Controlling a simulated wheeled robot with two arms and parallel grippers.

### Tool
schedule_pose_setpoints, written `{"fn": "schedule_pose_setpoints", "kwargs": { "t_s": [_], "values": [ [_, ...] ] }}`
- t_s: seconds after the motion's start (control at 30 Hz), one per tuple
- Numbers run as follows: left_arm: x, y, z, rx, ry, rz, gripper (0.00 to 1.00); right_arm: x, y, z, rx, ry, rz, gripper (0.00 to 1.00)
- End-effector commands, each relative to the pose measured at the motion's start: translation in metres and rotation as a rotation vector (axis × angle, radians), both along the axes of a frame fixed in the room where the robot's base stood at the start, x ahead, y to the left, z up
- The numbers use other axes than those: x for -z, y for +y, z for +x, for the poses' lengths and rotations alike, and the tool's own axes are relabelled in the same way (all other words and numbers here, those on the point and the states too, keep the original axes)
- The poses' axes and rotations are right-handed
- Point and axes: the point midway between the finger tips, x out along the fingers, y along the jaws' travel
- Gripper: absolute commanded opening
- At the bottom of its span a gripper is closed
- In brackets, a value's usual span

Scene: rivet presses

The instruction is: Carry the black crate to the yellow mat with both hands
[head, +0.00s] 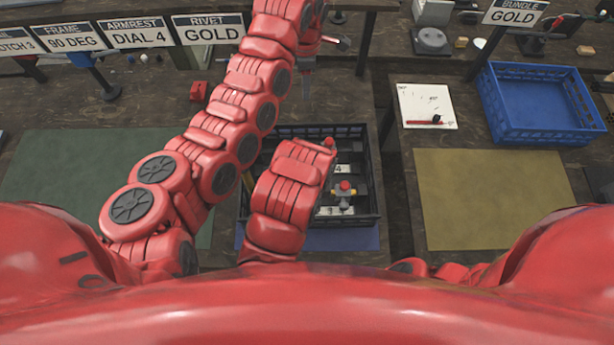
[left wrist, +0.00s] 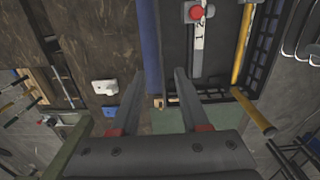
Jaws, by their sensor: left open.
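The black crate (head: 375,160) stands near the middle of the head view, on a blue mat (head: 350,238). Inside are parts with red knobs (head: 344,186) and white labels. A red arm link of mine covers its left part. The yellow mat (head: 490,200) lies bare to its right. My left gripper (head: 307,92) is small at the far side of the crate, apart from its rim. In the left wrist view its fingers (left wrist: 160,82) are spread and empty, with the crate's black wall (left wrist: 266,48) at upper right. My right gripper does not show.
A blue crate (head: 540,110) and a white board with a red pen (head: 427,106) stand behind the yellow mat. A green mat (head: 60,165) lies at left. A dark gap separates the crate's table from the yellow mat's table. Sign boards (head: 212,28) line the back.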

Motion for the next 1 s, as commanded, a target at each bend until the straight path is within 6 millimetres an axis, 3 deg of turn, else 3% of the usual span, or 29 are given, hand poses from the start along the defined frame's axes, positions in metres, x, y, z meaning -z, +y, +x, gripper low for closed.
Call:
{"fn": "schedule_pose_setpoints", "kwargs": {
  "t_s": [0.6,0.8,1.0],
  "values": [
    [0.115,0.000,-0.003,0.004,0.007,0.005,0.45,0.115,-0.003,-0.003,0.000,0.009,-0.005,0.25],
    [0.143,-0.001,-0.001,0.008,0.002,0.005,0.45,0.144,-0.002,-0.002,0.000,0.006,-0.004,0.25],
    [0.160,-0.001,-0.002,0.006,0.004,0.005,0.45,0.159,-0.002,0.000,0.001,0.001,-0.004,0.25]
  ]
}}
